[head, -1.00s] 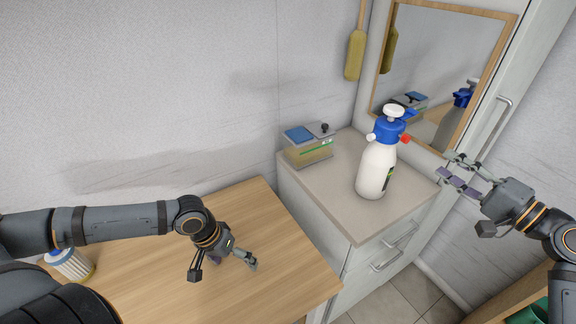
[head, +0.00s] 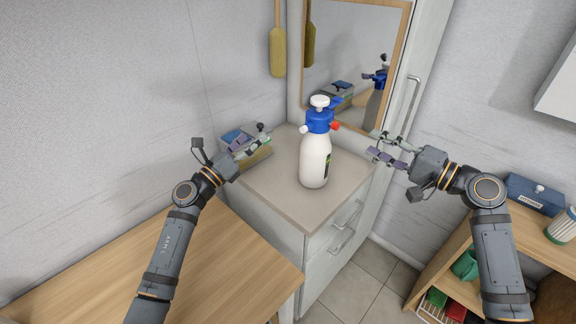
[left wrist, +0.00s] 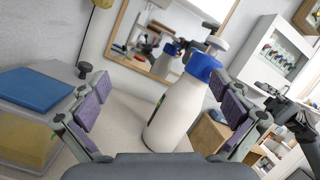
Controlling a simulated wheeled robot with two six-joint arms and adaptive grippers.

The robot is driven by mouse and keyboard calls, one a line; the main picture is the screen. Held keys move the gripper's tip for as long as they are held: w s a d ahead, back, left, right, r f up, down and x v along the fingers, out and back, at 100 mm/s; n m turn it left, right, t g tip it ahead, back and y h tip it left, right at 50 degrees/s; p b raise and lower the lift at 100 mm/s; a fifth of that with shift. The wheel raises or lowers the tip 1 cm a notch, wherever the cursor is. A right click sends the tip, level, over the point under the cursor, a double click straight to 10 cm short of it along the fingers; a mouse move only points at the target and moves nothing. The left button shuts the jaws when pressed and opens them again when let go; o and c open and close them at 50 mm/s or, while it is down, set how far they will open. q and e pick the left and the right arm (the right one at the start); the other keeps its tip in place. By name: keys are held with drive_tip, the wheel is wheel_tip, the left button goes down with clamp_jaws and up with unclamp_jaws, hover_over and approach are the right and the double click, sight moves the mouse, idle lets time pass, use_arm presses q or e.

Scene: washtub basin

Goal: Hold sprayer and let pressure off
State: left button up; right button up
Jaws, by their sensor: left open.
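The sprayer (head: 314,160) stands upright on the cabinet top, with a white bottle, a blue head, a white knob on top and a red part at the head's right side. My left gripper (head: 252,141) is open, left of the sprayer and apart from it. In the left wrist view the sprayer (left wrist: 175,115) shows between the spread fingers of the left gripper (left wrist: 165,95), beyond them. My right gripper (head: 375,147) is open and empty, to the right of the sprayer and not touching it.
A lidded container (head: 258,157) stands at the cabinet's back left, partly behind my left gripper. A mirror (head: 350,60) is behind the sprayer. A wooden table (head: 215,265) is in front left. A shelf (head: 430,262) stands at right. The cabinet top (head: 275,190) is clear before the sprayer.

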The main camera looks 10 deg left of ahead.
sight(316, 152)
use_arm(q)
drive_tip(key=d+f+m+g, duration=0.1)
drive_tip(key=d+f+m, duration=0.1)
drive_tip(key=d, duration=0.1)
drive_tip(key=d+f+m+g, duration=0.2)
drive_tip(key=d+m, duration=0.1)
drive_tip(key=s+d+f+m+g+h, duration=0.1)
drive_tip(key=d+f+m+g, duration=0.1)
drive_tip(key=d+m, duration=0.1)
drive_tip(key=shift+d+f, duration=0.35)
drive_tip(key=shift+d, duration=0.1)
drive_tip(key=shift+s+f, duration=0.3)
drive_tip(key=shift+f, duration=0.1)
drive_tip(key=x, duration=1)
drive_tip(key=shift+w+d, duration=0.2)
drive_tip(key=shift+d, duration=0.05)
drive_tip(key=c, duration=1.6)
drive_tip(key=shift+c, duration=0.2)
